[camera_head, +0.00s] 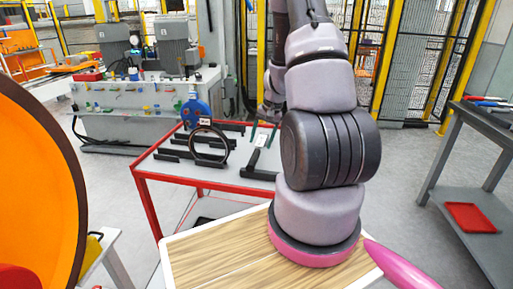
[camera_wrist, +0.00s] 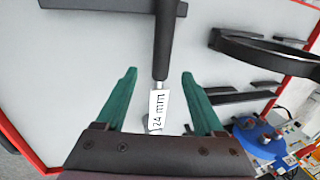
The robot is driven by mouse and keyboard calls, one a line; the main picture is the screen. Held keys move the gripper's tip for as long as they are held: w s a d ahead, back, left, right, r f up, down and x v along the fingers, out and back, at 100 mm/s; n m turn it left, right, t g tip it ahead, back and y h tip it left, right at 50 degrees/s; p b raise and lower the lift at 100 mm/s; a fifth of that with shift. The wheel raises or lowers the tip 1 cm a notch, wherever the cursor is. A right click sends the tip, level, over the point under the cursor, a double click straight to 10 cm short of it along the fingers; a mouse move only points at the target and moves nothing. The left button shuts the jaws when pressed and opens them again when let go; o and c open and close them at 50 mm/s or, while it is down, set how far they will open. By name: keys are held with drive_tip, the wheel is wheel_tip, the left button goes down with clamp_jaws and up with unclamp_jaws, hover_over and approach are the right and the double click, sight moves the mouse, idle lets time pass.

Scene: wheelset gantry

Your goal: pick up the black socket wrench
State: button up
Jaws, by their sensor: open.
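The black socket wrench (camera_wrist: 164,45) is T-shaped and lies on the red-edged table. Its crossbar is at the top of the wrist view, and its shaft points down toward my gripper. A white tag reading "24 mm" (camera_wrist: 158,110) is at the shaft's near end. In the head view the wrench (camera_head: 252,161) is on the right part of the table, its tag by my gripper. My gripper (camera_wrist: 159,74) has green fingers, open, one on either side of the shaft's end and tag. Nothing is held; the height above the table is hard to tell.
A black ring (camera_head: 208,144) stands on black supports on the red-edged table (camera_head: 184,178); it is close on the right in the wrist view (camera_wrist: 265,52). Black bars lie beside it. A blue round part (camera_head: 195,112) is behind the table. A wood-topped surface (camera_head: 215,257) is nearest me.

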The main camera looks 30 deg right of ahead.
sight(256, 152)
drive_tip(key=x, duration=0.7)
drive_tip(key=shift+a+f, duration=0.2)
drive_tip(key=shift+a, duration=0.05)
clamp_jaws()
